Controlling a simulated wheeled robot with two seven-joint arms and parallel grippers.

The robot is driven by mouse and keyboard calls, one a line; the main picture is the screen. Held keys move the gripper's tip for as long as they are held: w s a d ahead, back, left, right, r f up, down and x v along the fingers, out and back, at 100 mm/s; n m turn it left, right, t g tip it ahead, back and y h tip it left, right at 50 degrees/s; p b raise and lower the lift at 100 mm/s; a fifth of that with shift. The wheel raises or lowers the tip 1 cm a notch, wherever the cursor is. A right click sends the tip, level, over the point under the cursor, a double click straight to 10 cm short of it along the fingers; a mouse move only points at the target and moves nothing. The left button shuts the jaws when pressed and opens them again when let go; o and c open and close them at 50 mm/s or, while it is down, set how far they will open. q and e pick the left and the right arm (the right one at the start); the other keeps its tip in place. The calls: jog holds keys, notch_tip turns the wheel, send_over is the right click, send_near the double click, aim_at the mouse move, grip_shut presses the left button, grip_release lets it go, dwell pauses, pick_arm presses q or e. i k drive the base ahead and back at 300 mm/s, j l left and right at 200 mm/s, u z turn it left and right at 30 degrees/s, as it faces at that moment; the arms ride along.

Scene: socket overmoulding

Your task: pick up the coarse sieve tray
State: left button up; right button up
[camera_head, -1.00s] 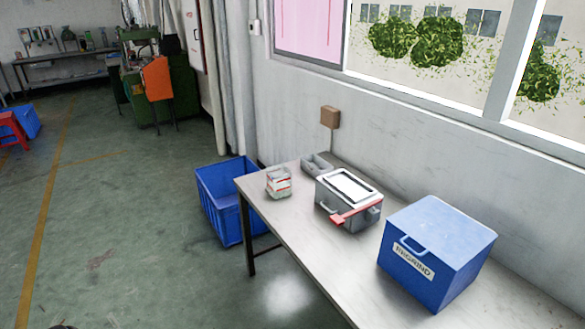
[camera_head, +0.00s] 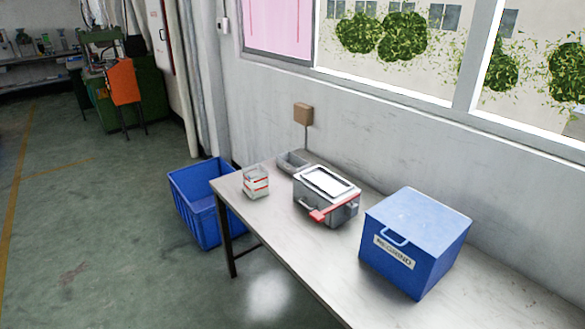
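On the table, a grey box (camera_head: 345,213) with side handles has a pale, dark-edged rectangular frame (camera_head: 327,181) on top. A red bar (camera_head: 333,212) lies along its near side. This frame may be the coarse sieve tray, but at this size I cannot tell its mesh. Neither of my grippers is in view, and nothing of mine touches the box.
A blue box (camera_head: 415,240) labelled REGRIND stands right of the grey box. A small white-and-red container (camera_head: 256,182) and a grey open tray (camera_head: 293,161) stand to its left. A blue crate (camera_head: 205,235) is on the floor by the steel table (camera_head: 290,243).

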aim_at(291, 163)
jog(key=j+u, duration=0.1)
jog(key=u, duration=1.3)
jog(key=i+u, duration=0.2)
jog(key=i, duration=3.05)
jog(key=i+z, duration=0.4)
jog(key=i, duration=0.2)
jog(key=i+j+z, duration=0.35)
jog(key=i, duration=0.15)
jog(key=z, duration=1.95)
